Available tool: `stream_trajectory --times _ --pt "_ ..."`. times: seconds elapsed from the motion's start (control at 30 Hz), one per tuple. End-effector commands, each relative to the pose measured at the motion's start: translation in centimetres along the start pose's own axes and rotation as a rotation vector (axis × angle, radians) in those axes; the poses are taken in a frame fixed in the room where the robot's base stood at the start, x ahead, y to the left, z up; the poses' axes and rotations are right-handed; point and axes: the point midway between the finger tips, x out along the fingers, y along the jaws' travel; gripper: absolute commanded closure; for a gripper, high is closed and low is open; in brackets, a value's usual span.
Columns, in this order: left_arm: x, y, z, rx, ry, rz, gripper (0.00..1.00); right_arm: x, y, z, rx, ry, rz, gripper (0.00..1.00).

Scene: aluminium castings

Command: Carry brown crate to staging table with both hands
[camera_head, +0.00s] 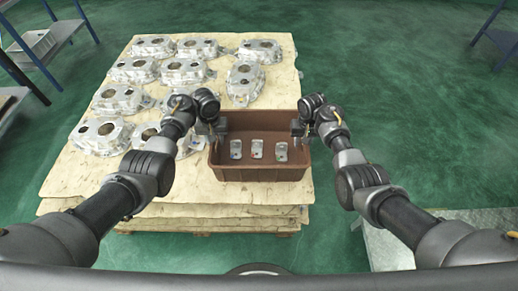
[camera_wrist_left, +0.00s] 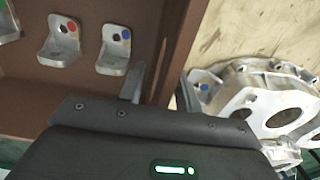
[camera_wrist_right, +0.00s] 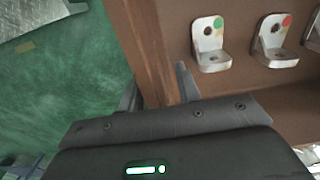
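The brown crate (camera_head: 260,174) sits on the front right of a cardboard-topped stack, with three small metal brackets (camera_head: 256,149) in a row inside it. My left gripper (camera_head: 218,137) is at the crate's left wall; in the left wrist view one finger is inside the crate (camera_wrist_left: 100,88) and the wall rises beside it. My right gripper (camera_head: 299,136) is at the right wall; in the right wrist view its fingers stand either side of the crate wall (camera_wrist_right: 150,45). Whether either gripper presses on the wall is unclear. I cannot identify the staging table for certain.
Several aluminium castings (camera_head: 183,71) cover the stack's left and back, one close to the crate's left side. A grey metal surface (camera_head: 395,245) stands at the lower right. Shelves show at the upper left (camera_head: 45,45) and upper right.

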Motion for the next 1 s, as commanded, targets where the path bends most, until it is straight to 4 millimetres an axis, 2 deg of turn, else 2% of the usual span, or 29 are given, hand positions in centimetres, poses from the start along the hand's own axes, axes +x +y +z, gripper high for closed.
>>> stream_trajectory --times 0.03,0.3,0.7,1.0 --pt "0.0 0.0 0.0 0.000 0.000 0.000 0.66 0.0 0.0 0.0 0.000 0.000 0.000 0.66" --pt "0.0 0.0 0.0 0.000 0.000 0.000 1.00 0.0 0.0 0.0 0.000 0.000 0.000 1.00" --pt "0.0 0.0 0.0 0.000 0.000 0.000 1.00 0.0 0.0 0.0 0.000 0.000 0.000 1.00" --pt "-1.0 0.0 -0.1 0.000 0.002 0.000 1.00 -1.0 0.0 -0.1 0.000 0.002 0.000 1.00"
